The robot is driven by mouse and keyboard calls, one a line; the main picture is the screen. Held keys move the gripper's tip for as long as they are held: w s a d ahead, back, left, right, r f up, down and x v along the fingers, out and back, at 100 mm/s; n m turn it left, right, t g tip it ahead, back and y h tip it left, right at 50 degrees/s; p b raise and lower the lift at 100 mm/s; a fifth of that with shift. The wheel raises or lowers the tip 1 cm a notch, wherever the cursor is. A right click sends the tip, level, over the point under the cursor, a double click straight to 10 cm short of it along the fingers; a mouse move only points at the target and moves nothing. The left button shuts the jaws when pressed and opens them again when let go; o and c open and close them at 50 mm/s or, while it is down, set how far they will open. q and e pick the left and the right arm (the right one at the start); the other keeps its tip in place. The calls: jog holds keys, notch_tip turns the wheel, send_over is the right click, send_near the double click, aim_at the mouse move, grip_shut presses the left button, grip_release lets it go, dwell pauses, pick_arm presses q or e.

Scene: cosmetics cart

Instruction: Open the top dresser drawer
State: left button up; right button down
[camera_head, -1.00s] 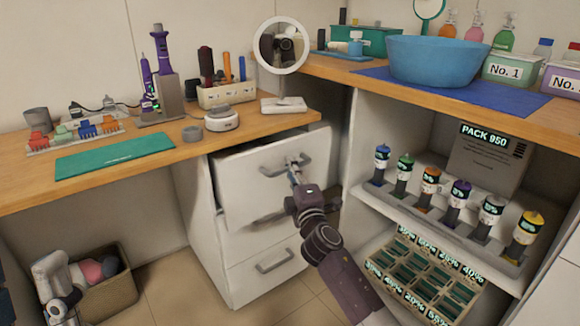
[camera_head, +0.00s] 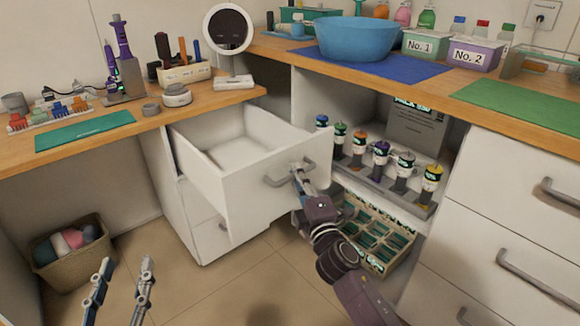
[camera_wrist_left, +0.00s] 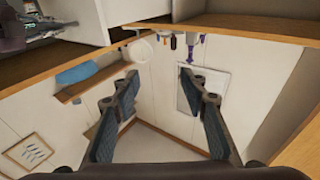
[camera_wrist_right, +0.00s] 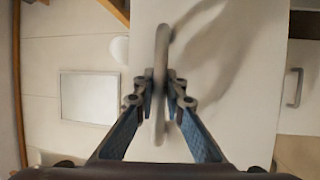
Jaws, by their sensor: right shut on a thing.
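The top dresser drawer (camera_head: 262,192) stands pulled well out of the white dresser, and its empty-looking inside shows in the head view. Its grey bar handle (camera_head: 275,181) is on the front panel. My right gripper (camera_head: 297,172) is shut on that handle. In the right wrist view the handle (camera_wrist_right: 160,85) runs upright between the two fingers (camera_wrist_right: 160,92). My left gripper (camera_head: 122,275) is at the lower left of the head view, its two fingers apart and empty. The left wrist view also shows the fingers (camera_wrist_left: 163,85) spread with nothing between them.
A lower drawer (camera_head: 212,235) below is closed. To the right, an open shelf holds several coloured bottles (camera_head: 380,160) and a divided crate (camera_head: 375,238). A basket (camera_head: 75,250) stands on the floor at left. The floor in front of the dresser is clear.

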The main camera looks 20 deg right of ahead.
pick_arm(q)
jog(key=shift+s+f+g, duration=0.15)
jog(key=shift+f+g, duration=0.25)
jog(key=shift+f, duration=0.5)
pick_arm(e)
jog(key=shift+s+d, duration=0.2)
jog(key=shift+s, duration=0.5)
jog(key=c, duration=2)
grip_release()
jog(key=shift+o, duration=0.2)
jog(key=s+f, duration=0.2)
jog(key=s, duration=0.9)
jog(key=shift+s+a, duration=0.3)
jog(key=shift+s, duration=0.1)
jog(key=shift+f, duration=0.1)
